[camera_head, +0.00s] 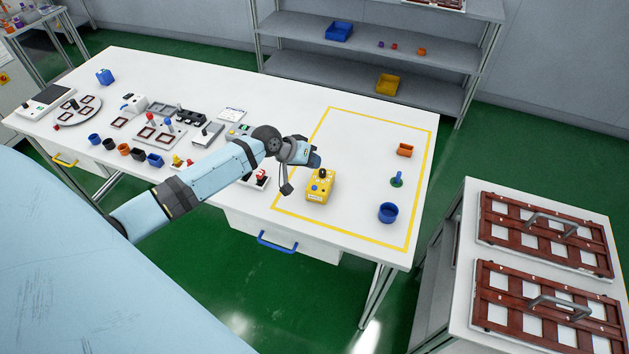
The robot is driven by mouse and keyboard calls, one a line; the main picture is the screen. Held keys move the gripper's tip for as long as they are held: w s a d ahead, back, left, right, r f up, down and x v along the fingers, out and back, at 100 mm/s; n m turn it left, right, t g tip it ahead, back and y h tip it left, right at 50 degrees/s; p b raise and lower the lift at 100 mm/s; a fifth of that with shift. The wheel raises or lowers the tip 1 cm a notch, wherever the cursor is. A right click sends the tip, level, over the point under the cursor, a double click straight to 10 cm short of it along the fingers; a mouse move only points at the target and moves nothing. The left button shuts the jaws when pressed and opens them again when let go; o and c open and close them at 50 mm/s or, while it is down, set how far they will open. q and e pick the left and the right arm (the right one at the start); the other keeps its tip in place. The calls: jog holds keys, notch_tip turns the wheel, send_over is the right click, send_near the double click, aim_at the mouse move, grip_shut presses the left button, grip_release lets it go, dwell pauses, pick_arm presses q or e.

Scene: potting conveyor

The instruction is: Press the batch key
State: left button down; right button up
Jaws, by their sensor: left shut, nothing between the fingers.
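A yellow control box (319,188) stands near the left edge of the yellow-outlined area on the white table. It has a dark knob on top and small marks or keys on its face. Which of them is the batch key is too small to tell. My left arm reaches in from the lower left over the table. My left gripper (286,187) is small and dark here, shut and empty, pointing down just left of the yellow box and apart from it in the picture. Its height above the table is hard to judge. My right gripper is not in view.
Left of my wrist, the table (240,90) holds several cups, panels and devices. A side cart (462,225) carries brown frames. The outlined area's middle is clear.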

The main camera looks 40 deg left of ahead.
aim_at(313, 186)
pick_arm(q)
notch_tip(313, 186, down, 6)
jog(key=b, duration=0.4)
jog(key=shift+f, duration=0.25)
dwell(0.6)
jog(key=shift+f, duration=0.15)
dwell(0.9)
jog(key=shift+f, duration=0.3)
